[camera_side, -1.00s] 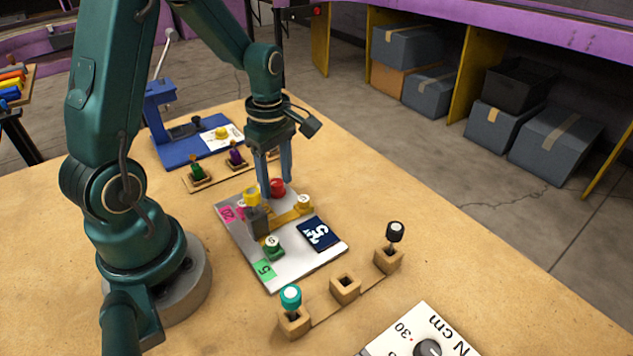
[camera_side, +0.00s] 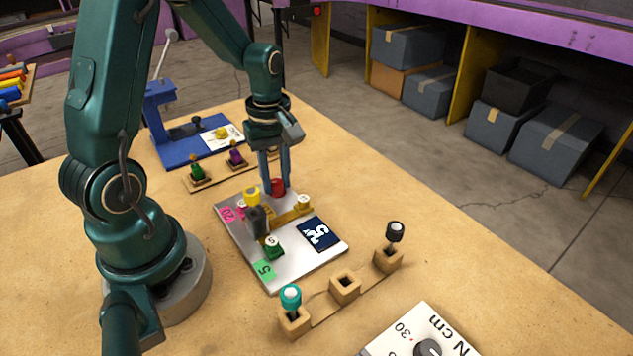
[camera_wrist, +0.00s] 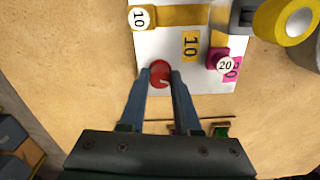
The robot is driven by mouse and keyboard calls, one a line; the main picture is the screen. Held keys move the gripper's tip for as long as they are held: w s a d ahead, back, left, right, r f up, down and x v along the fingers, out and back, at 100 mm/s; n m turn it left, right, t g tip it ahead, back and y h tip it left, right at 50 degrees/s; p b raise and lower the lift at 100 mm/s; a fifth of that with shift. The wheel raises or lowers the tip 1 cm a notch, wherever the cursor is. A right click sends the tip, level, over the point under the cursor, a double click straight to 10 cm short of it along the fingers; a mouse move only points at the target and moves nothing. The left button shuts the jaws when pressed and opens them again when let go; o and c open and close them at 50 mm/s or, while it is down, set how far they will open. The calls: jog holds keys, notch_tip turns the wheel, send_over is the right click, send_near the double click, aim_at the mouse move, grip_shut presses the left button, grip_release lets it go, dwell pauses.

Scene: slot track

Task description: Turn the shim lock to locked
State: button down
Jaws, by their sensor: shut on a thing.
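The shim lock appears to be the red round knob (camera_side: 278,187) at the far edge of the grey slot plate (camera_side: 290,275). My gripper (camera_side: 276,186) points down and is shut on this knob, one finger on each side. A yellow-topped dark post (camera_side: 257,215) and a brass track (camera_side: 290,215) are on the plate.
Numbered pieces stand on the plate: a green one (camera_side: 273,247), a cream one (camera_side: 303,203) and a magenta one (camera_wrist: 222,62). Wooden sockets with a teal knob (camera_side: 291,297) and a black knob (camera_side: 394,231) are in front. A blue press (camera_side: 190,145) stands behind.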

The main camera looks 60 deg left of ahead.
aim_at(277, 182)
jog(key=m, duration=0.6)
jog(key=shift+m, duration=0.3)
jog(key=m, duration=0.6)
jog(key=shift+m, duration=0.3)
jog(key=c, duration=0.6)
grip_release()
jog(key=shift+r, duration=2.6)
